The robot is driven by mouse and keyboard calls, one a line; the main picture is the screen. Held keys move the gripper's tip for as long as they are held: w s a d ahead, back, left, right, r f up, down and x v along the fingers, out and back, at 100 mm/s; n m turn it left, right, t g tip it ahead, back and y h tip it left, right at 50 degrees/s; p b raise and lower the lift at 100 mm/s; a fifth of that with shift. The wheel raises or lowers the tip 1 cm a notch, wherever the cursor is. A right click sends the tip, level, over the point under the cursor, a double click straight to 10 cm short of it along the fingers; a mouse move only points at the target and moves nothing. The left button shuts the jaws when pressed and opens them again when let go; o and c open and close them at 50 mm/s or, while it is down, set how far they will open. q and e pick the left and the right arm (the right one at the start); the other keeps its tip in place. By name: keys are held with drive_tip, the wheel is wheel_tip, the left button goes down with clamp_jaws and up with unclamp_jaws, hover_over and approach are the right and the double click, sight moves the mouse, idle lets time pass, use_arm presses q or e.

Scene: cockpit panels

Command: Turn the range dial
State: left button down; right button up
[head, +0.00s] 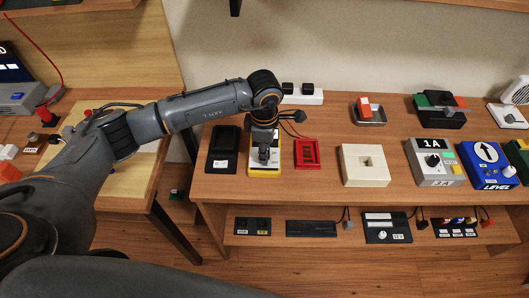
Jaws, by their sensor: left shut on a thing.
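A yellow-edged device (251,163) with a pale lower face lies on the wooden shelf top, left of its middle. My left gripper (264,155) points down over the middle of this device and is shut on its dial. The gripper covers the range dial, so its pointer and markings are hidden. My right gripper is not in view.
A black box (222,148) sits close on the left of the device and a red tray (307,153) close on its right. A white box with a square hole (366,165), a grey 1A box (434,162) and a blue LEVEL box (489,165) stand farther right. A white power strip (302,98) lies behind.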

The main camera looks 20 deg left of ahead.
use_arm(q)
drive_tip(key=n+b, duration=0.2)
drive_tip(key=n, duration=0.2)
drive_tip(key=shift+n, duration=0.3)
drive_tip(key=shift+n+b, duration=0.6)
drive_tip(key=shift+n, duration=1)
drive_tip(key=c, duration=1.1)
unclamp_jaws()
drive_tip(key=shift+o, duration=0.2)
wheel_tip(320, 180, up, 12)
drive_tip(key=shift+d, duration=0.2)
drive_tip(key=shift+s, duration=0.1)
